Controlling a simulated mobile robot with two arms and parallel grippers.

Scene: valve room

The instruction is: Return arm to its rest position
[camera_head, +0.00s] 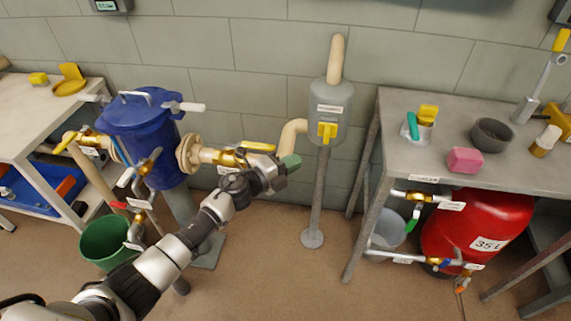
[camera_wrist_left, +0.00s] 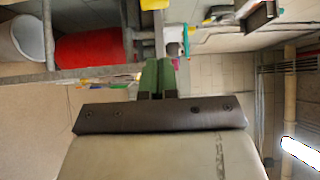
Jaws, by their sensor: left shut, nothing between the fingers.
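My left arm reaches in from the lower left in the head view. My left gripper (camera_head: 289,163), with green fingertips, is shut and empty. It is held in the air in front of the pipe between the blue vessel (camera_head: 145,135) and the grey cylinder (camera_head: 331,112). In the left wrist view the green fingers (camera_wrist_left: 157,78) are together with nothing between them. My right gripper is not in view.
A grey table (camera_head: 520,170) at right bears a pink block (camera_head: 465,160) and a dark bowl (camera_head: 492,134). A red tank (camera_head: 478,225) is under it. A green bucket (camera_head: 106,241) stands at left. The floor (camera_head: 300,285) in front is clear.

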